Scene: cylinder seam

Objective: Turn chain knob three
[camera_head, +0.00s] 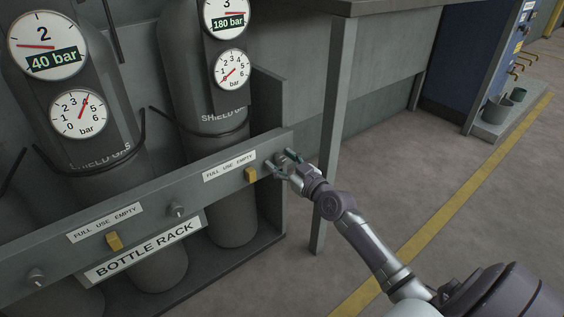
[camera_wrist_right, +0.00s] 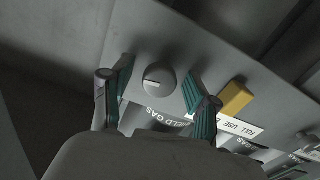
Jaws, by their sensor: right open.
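A grey bottle rack rail (camera_head: 150,217) carries three visible knobs in the head view. The left knob (camera_head: 36,277) and the middle knob (camera_head: 177,210) stand free. The rightmost knob, at the rail's right end, is largely hidden by my right gripper (camera_head: 281,161). In the right wrist view this round grey knob (camera_wrist_right: 158,80) has a pale mark on its face. My right gripper's two teal-padded fingers (camera_wrist_right: 158,76) are open on either side of it, with visible gaps. My left gripper is not in view.
Yellow tabs (camera_head: 250,175) sit beside FULL USE EMPTY labels (camera_head: 230,166) on the rail; one is close to my right finger. Grey cylinders (camera_head: 232,190) with gauges stand behind. A table leg (camera_head: 333,130) rises just right of my gripper. Open floor lies to the right.

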